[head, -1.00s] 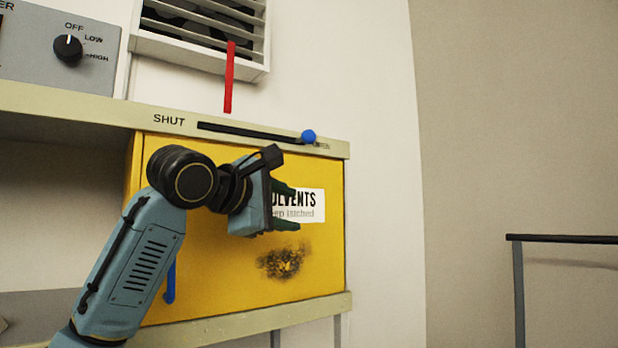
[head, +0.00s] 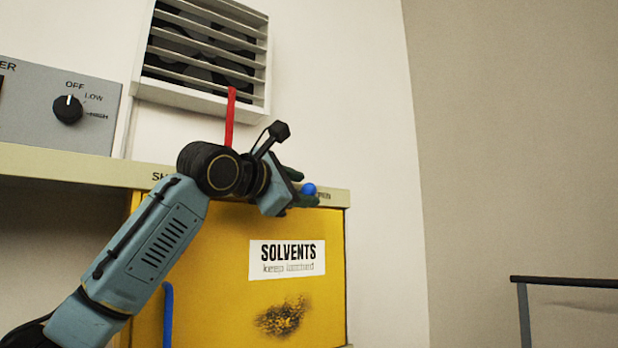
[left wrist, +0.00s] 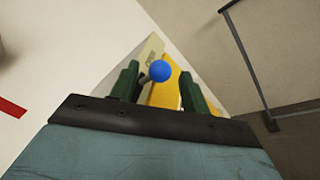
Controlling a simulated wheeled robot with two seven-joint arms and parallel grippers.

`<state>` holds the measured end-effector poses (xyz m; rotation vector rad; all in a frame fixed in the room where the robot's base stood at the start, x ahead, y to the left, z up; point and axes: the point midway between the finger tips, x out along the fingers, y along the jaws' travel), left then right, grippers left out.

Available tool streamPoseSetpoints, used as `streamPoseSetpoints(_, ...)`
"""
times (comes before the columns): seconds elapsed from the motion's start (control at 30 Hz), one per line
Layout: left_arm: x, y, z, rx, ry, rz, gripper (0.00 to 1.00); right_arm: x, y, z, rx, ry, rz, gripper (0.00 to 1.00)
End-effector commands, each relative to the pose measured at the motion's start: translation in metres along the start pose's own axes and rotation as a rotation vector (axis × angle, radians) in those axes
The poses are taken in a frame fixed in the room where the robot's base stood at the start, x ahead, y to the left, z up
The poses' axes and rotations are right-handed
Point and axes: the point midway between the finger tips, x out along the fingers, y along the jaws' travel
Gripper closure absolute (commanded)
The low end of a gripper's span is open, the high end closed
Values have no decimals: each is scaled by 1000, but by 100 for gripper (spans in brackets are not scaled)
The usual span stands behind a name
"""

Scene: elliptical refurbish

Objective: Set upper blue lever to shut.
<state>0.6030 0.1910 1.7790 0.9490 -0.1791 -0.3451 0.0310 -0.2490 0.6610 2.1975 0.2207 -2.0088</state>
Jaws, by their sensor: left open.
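The upper blue lever's round knob (head: 309,189) is at the right end of its slot in the beige rail (head: 338,195), by the partly hidden label at that end. My left gripper (head: 300,188) is open, with its green fingers close to the knob. In the left wrist view the blue knob (left wrist: 160,71) shows between the two open fingers, nearer the left one; I cannot tell whether it touches. My arm hides most of the slot and part of the SHUT label (head: 158,177) at the left. My right gripper is not in view.
Below the rail is a yellow solvents cabinet (head: 215,290) with a lower blue handle (head: 168,315). A red strip (head: 230,115) hangs from the vent (head: 205,50) above. A knob panel (head: 55,110) is at left. A dark rail (head: 565,282) stands at right.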

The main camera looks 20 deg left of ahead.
Motion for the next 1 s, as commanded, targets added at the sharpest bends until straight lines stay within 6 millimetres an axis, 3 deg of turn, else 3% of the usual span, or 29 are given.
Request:
streamPoseSetpoints(0.2, 24, 1, 0, 0, 1, 0, 53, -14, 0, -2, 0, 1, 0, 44)
streamPoseSetpoints(0.57, 29, 0, -1, 0, 1, 1, 53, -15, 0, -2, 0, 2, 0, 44)
streamPoseSetpoints(0.9, 29, 0, -1, 0, 1, 0, 98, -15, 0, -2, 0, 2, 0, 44)
streamPoseSetpoints(1.0, 29, 0, -1, 0, 1, 0, 100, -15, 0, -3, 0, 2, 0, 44)
